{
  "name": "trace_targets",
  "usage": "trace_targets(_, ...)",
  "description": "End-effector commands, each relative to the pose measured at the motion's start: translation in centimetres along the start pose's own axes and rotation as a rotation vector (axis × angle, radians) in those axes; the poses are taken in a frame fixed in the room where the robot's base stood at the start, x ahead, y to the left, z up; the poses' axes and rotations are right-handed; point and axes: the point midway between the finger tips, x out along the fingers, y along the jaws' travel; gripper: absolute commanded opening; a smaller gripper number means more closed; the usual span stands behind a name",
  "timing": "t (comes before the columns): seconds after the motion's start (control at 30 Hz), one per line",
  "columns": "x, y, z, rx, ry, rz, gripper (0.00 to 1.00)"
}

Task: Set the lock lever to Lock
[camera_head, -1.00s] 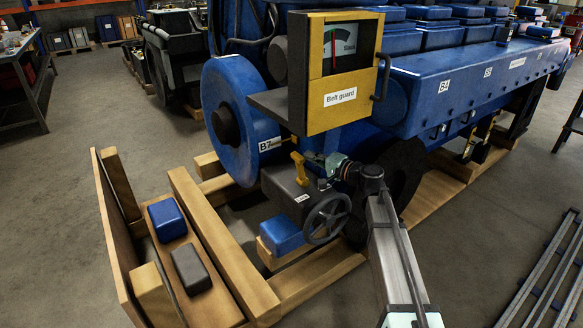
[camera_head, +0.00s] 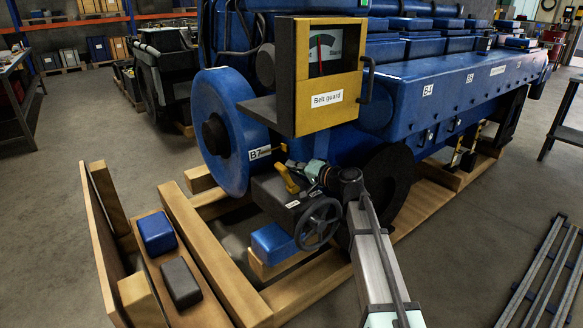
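The yellow lock lever (camera_head: 287,178) stands on top of a dark block (camera_head: 274,199) below the belt guard. It leans, with its upper end toward the left. My gripper (camera_head: 306,172) is just right of the lever, its fingers pointing left toward it. The fingers are small and dark here, so I cannot tell whether they touch the lever or how far they are apart. Small white labels (camera_head: 292,204) sit on the block near the lever, too small to read. A dark handwheel (camera_head: 318,224) is on the block's front right.
The yellow belt guard (camera_head: 328,98) with its gauge overhangs just above my gripper. A blue wheel (camera_head: 224,132) marked B7 is at left. Wooden beams (camera_head: 200,240) surround the block. A blue box (camera_head: 157,232) and grey box (camera_head: 181,282) lie at left.

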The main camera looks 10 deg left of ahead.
Motion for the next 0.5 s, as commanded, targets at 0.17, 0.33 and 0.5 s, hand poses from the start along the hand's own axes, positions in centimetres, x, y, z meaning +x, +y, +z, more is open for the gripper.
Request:
trace_targets(0.17,-0.2,0.0,0.6,-0.001,-0.012,-0.001,0.00)
trace_targets(0.33,-1.6,-0.1,0.9,-0.002,-0.012,-0.001,0.00)
trace_targets(0.5,-4.4,-0.2,1.1,-0.002,-0.009,-0.002,0.00)
